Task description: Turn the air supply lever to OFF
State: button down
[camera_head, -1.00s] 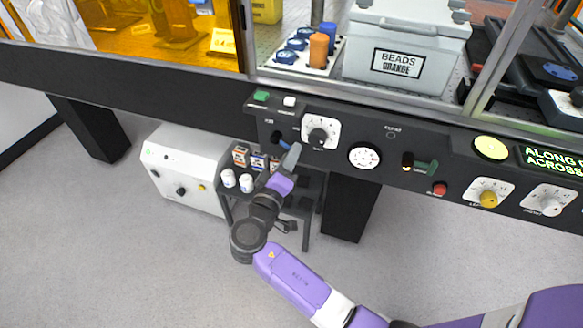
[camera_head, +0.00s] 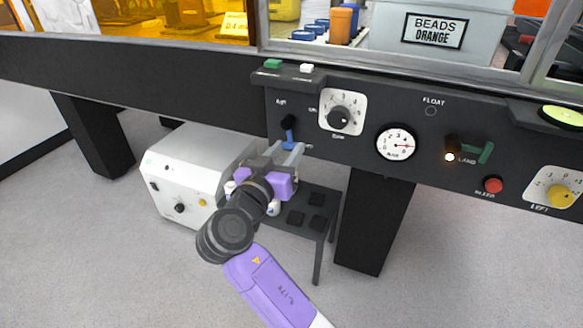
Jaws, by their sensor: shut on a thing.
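The air supply lever (camera_head: 289,133) is on the dark front panel, below a small label that seems to read AIR. It has a black hub and a blue handle, and the handle points down. My gripper (camera_head: 286,150) is at the lower end of the handle, with its two grey fingers on either side of it, shut on it. The fingers partly hide the handle's end. The small label to the right of the handle is too small to read surely.
A black knob on a white dial (camera_head: 342,113) and a round gauge (camera_head: 397,143) are right of the lever. A green lever (camera_head: 478,153) and red button (camera_head: 493,185) are further right. A white box (camera_head: 190,178) and dark stand (camera_head: 318,205) are below.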

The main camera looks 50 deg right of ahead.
jog(key=shift+w+a+f+m+b, duration=0.2)
jog(key=shift+w+m+b, duration=0.15)
jog(key=shift+m+b, duration=0.45)
jog(key=shift+r+b, duration=0.1)
jog(key=shift+b, duration=0.25)
jog(key=shift+w+r, duration=0.1)
jog(key=c, duration=0.9)
grip_release()
jog(key=shift+p+v, duration=0.85)
jog(key=shift+v, duration=3.05)
